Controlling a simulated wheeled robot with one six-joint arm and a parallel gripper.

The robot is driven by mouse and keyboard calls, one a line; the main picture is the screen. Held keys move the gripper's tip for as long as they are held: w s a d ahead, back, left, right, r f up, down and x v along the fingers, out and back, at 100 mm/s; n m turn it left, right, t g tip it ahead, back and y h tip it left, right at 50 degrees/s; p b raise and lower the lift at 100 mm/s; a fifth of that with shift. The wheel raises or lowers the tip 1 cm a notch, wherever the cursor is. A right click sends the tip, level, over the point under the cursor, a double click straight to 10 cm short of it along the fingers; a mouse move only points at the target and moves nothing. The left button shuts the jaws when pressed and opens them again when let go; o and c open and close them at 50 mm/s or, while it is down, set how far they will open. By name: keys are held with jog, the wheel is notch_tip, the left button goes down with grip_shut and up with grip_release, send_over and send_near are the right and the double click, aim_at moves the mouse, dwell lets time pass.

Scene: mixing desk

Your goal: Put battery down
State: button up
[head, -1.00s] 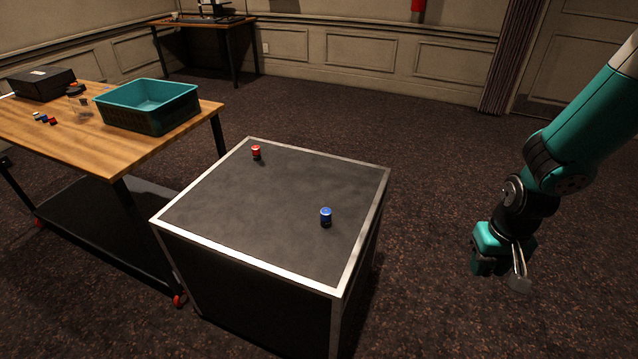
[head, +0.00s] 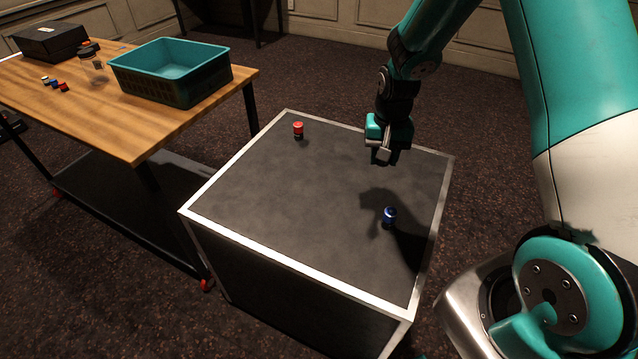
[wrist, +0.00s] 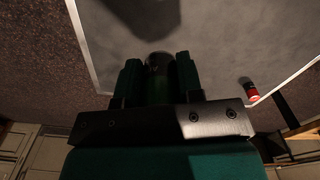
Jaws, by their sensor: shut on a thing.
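My gripper (head: 382,157) hangs above the far right part of the dark-topped box (head: 320,190), fingers pointing down. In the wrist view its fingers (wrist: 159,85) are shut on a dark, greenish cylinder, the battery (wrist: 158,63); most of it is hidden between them.
A wooden table (head: 150,115) stands to the left, with a teal basket (head: 170,72), a black box (head: 52,41), a jar (head: 92,57) and small batteries (head: 54,83). The middle and front left of the box top are clear.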

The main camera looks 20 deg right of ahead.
jog(key=w+d+m+b, duration=0.55)
jog(key=d+m, duration=0.35)
jog(key=d, duration=0.2)
notch_tip(320, 180, up, 4)
jog(key=m+b, duration=0.2)
jog(key=m, duration=0.4)
send_over(414, 175)
notch_tip(414, 175, down, 20)
jog(key=shift+d+r+b, duration=0.1)
jog(key=shift+d+b, duration=0.05)
jog(key=shift+b, duration=0.75)
jog(key=shift+f, duration=0.2)
jog(key=o, duration=1)
jog(key=shift+r, duration=0.1)
